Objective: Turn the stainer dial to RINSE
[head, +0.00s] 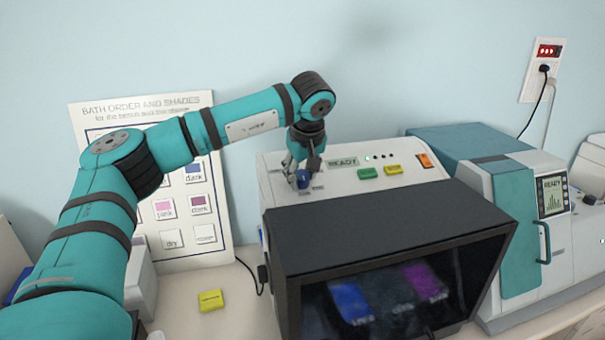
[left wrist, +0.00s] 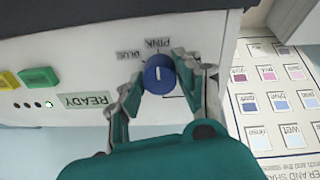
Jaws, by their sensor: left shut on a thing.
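The stainer (head: 275,165) is a pale machine with a sloping top panel and a dark-windowed front. Its blue round dial (head: 303,176) sits at the left of the panel and shows larger in the left wrist view (left wrist: 159,76). Labels PINK and BLUE are legible beside the dial there; other labels are hidden or too small, and I cannot read RINSE. My left gripper (head: 302,170) reaches down from above and is shut on the dial, a finger on each side. Where the dial points is not clear. My right gripper is not in view.
The panel carries a READY display (head: 342,162), a green button (head: 369,173), a yellow button (head: 393,169) and an orange switch (head: 425,160). A bath-order chart (head: 180,245) stands behind on the left. A teal and white machine (head: 517,240) stands close on the right.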

